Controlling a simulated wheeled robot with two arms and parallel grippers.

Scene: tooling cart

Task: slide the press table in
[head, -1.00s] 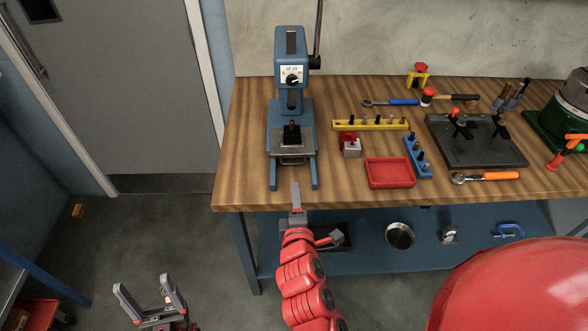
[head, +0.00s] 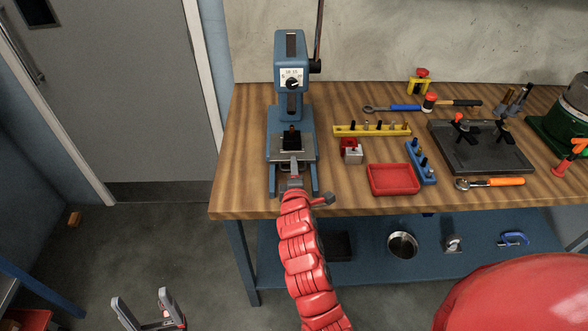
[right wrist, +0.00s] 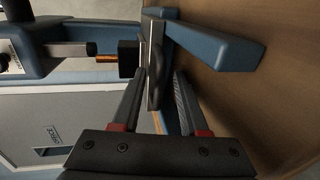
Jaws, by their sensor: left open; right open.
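The blue arbor press (head: 292,65) stands at the left end of the bench. Its grey press table (head: 306,151) sits low between the two blue feet, with a dark block (head: 291,138) on it. My right gripper (head: 293,165) is at the table's front edge, over the handle, which it mostly hides in the head view. In the right wrist view the table shows edge-on with its dark handle (right wrist: 155,75) between the open fingers; I cannot tell whether they touch it. My left gripper (head: 148,308) is open and empty, low over the floor at left.
A red tray (head: 393,192), a grey block with a red top (head: 351,151), a yellow rack (head: 371,131) and a blue rack (head: 420,161) lie right of the press. A lever (head: 317,45) rises at the press's right side. The bench front left of the press is clear.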

